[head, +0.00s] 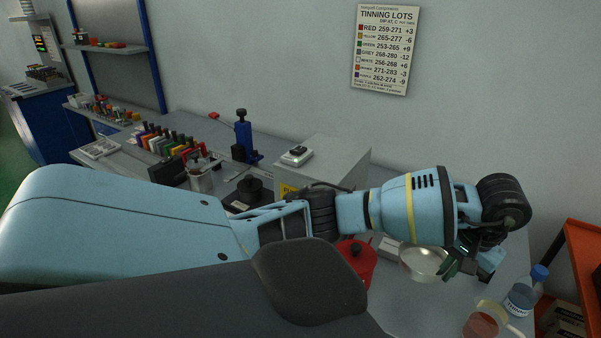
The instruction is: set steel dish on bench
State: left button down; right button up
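The steel dish (421,263) is a shallow, shiny round bowl at the right of the head view, with its open side up. My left arm reaches across the view from the left, and its gripper (455,267) is at the dish's right rim, with the dark fingers closed on that rim. My wrist hides the dish's far edge. I cannot tell whether the dish's underside touches the bench (400,312). My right gripper is out of view.
A red lidded pot (357,268) stands left of the dish. A blue-capped bottle (522,296) and a beaker of reddish liquid (482,322) stand at the right. A grey box (330,157) is behind my arm. Bare bench shows in front of the dish.

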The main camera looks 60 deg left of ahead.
aim_at(428, 307)
pick_arm(q)
jog(key=shift+s, duration=0.1)
jog(key=shift+f, duration=5)
jog(key=shift+f, duration=0.1)
jog(key=shift+f, duration=0.1)
jog(key=c, duration=1.7)
grip_release()
jog(key=r, duration=0.4)
jog(key=d+r, duration=0.1)
jog(key=r, duration=0.3)
jog(key=d+r, duration=0.1)
jog(key=r, duration=0.3)
jog(key=shift+w+r+p, duration=0.1)
jog(key=shift+w+p, duration=0.2)
jog(key=shift+w, duration=0.1)
